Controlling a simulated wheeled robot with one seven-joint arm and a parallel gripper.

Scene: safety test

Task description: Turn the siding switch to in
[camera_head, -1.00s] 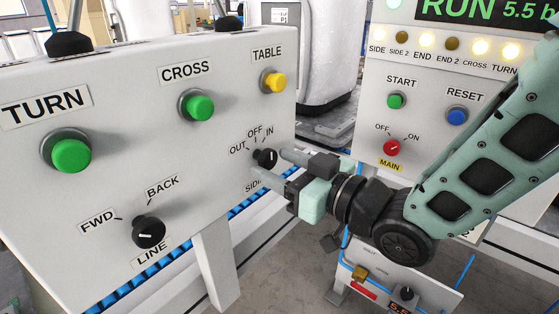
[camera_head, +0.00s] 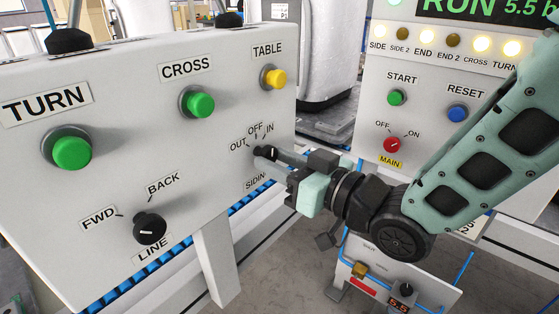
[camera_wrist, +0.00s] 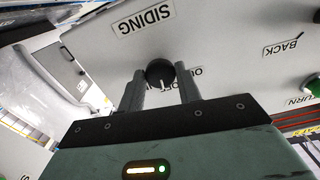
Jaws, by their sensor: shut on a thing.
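The siding switch is a small black knob (camera_head: 265,151) on the grey sloped panel, under the labels OUT, OFF and IN. In the wrist view the knob (camera_wrist: 159,72) sits between my two grey fingers, and its pale mark points down toward my gripper body, roughly at the OFF side. My gripper (camera_head: 267,156) is shut on the knob, one finger on each side. It also shows in the wrist view (camera_wrist: 160,80). The fingers partly cover the SIDING label in the head view and the position labels in the wrist view.
The same panel carries the LINE knob (camera_head: 150,228), the green TURN (camera_head: 72,152) and CROSS (camera_head: 201,104) buttons and the yellow TABLE button (camera_head: 274,78). A second panel with the red MAIN knob (camera_head: 392,145) stands behind my arm, on the right.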

